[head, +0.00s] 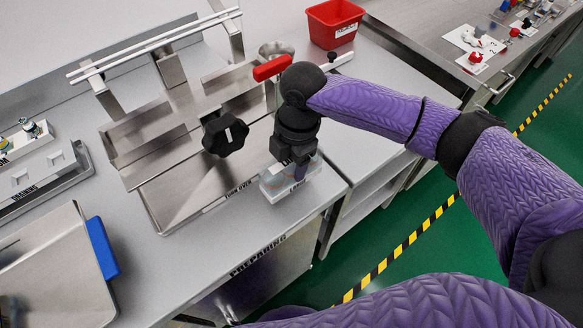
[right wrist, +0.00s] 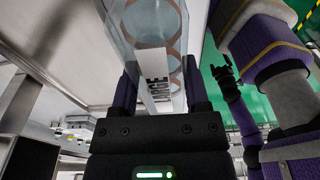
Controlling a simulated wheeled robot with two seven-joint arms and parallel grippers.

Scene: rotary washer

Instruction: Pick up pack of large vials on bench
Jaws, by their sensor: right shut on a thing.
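The pack of large vials (head: 277,187) is a clear pack with a white label at the front right corner of the steel bench. My right gripper (head: 300,168) points down over it and is shut on it. In the right wrist view the clear pack (right wrist: 150,32), with rust-coloured rings inside, is between the two purple fingers of the right gripper (right wrist: 162,85). I cannot tell whether the pack's base touches the bench. Another dark gripper, apparently my left one (right wrist: 223,68), is small at the right of the wrist view; its jaws are unclear.
A steel tray structure with a black knob (head: 225,134) and red handle (head: 272,68) stands left of the pack. A red bin (head: 334,24) is at the back. A blue-handled steel cover (head: 103,248) is at front left. The bench edge is close on the pack's right.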

